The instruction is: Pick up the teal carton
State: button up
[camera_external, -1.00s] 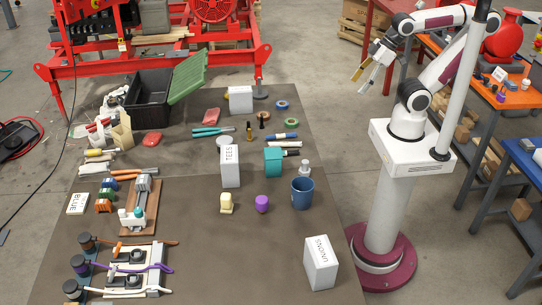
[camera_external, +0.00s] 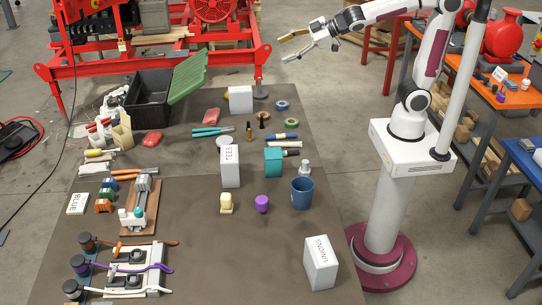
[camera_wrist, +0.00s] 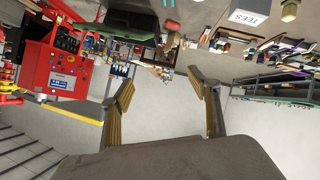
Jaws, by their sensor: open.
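The teal carton (camera_external: 273,161) stands on the grey-brown mat (camera_external: 190,215), right of the white TEES box. In the external view my gripper (camera_external: 289,47) is raised above and beyond the mat's far right corner, well apart from the carton. It points left, with its fingers spread and nothing between them. In the wrist view my gripper (camera_wrist: 165,105) is open and empty, with floor showing between the fingers. I cannot make out the carton in the wrist view.
The TEES box (camera_external: 229,167) is close to the carton's left. A blue cup (camera_external: 302,193) and a small white bottle (camera_external: 305,167) stand to its right. A purple piece (camera_external: 262,203) is in front. A black bin (camera_external: 160,98) stands far left.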

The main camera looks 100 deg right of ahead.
jog(key=w+a+f+n+t+y, duration=0.1)
jog(key=w+a+f+n+y, duration=0.15)
jog(key=w, duration=0.55)
jog(key=w+a+f+n+t+y, duration=0.1)
jog(key=w+a+n+y, duration=0.25)
jog(key=w, duration=0.45)
jog(key=n+g+y, duration=0.7)
send_over(271, 149)
jog(key=w+d, duration=0.4)
jog(key=w, duration=0.4)
notch_tip(271, 149, down, 17)
jog(key=s+f+g, duration=0.2)
jog(key=f, duration=0.2)
jog(key=s+f+n+g+y, duration=0.1)
jog(key=s+f+g, duration=0.1)
jog(key=s+f, duration=0.1)
jog(key=s+f+g+y, duration=0.1)
jog(key=s+f+g, duration=0.1)
jog(key=f, duration=0.3)
jog(key=shift+s+d+f+n+g, duration=0.15)
jog(key=shift+s+d+n, duration=0.05)
jog(key=shift+s, duration=0.15)
jog(key=shift+s+d+f+n+g, duration=0.1)
jog(key=shift+s+d+n+g, duration=0.1)
jog(key=shift+s, duration=0.15)
jog(key=shift+w+d+f, duration=0.1)
jog(key=shift+f, duration=0.45)
jog(key=shift+x, duration=1.25)
